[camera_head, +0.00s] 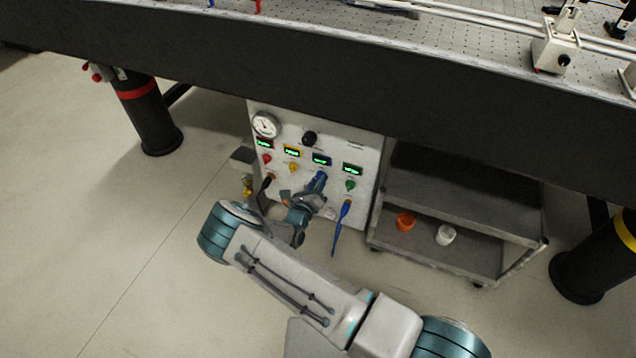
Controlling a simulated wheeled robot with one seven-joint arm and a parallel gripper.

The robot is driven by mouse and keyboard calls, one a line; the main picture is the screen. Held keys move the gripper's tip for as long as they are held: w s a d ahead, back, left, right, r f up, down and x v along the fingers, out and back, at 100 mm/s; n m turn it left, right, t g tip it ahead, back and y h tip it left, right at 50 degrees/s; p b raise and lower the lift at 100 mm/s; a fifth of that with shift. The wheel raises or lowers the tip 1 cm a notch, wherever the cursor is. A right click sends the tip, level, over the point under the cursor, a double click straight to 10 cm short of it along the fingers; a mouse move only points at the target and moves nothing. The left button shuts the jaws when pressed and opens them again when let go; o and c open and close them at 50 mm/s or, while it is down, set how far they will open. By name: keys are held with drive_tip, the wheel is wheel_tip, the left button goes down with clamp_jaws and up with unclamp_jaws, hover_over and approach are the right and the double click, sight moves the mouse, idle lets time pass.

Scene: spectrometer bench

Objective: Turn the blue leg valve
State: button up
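The control panel (371,150) stands under the optical table, with a row of small displays and coloured knobs. A blue-framed display (321,159) is third from the left. Just below it is a blue part (320,179), likely the blue leg valve, partly covered by my gripper. My gripper (312,192) is at the panel, right against or just in front of this blue part. Its fingers are small and overlap with the blue part, so I cannot tell whether they are open or closed on it.
Red (267,158), yellow (293,167) and green (350,185) knobs sit close beside the blue part. A blue hose or handle (342,226) hangs at lower right. A grey cart (462,205) stands to the right. The table edge (330,60) overhangs above. Floor at left is clear.

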drive_tip(key=o, duration=0.4)
drive_tip(key=shift+c, duration=0.2)
drive_tip(key=p+v, duration=0.3)
drive_tip(key=v, duration=1.1)
drive_tip(key=shift+w+r, duration=0.1)
drive_tip(key=s+d+r+m+g+h+p, duration=0.1)
drive_tip(key=d+r+m+g+h+p, duration=0.1)
drive_tip(key=d+r+m+g+p, duration=0.55)
drive_tip(key=s+d+r+m+g+h, duration=0.1)
drive_tip(key=d+r+m+g, duration=0.25)
drive_tip(key=r+m, duration=0.8)
drive_tip(key=s+d+r+m+g+h+p, duration=0.2)
drive_tip(key=d+r+m+g+p, duration=0.35)
drive_tip(key=r, duration=0.85)
drive_tip(key=s+d+r+m+y+p, duration=0.2)
drive_tip(key=s+r+m, duration=0.3)
drive_tip(key=r, duration=0.5)
drive_tip(key=s+d+r+m+t+y+p, duration=0.1)
drive_tip(key=s+r+m+y+p, duration=0.4)
drive_tip(key=r, duration=0.5)
drive_tip(key=s+d+r+m+t+y+p, duration=0.1)
drive_tip(key=s+d+r+m+y+p, duration=0.2)
drive_tip(key=r, duration=0.7)
drive_tip(key=s+m+y+p, duration=0.1)
drive_tip(key=s+m, duration=0.1)
drive_tip(key=s, duration=0.1)
drive_tip(key=shift+s+d+r, duration=0.25)
drive_tip(key=shift+s+d, duration=0.05)
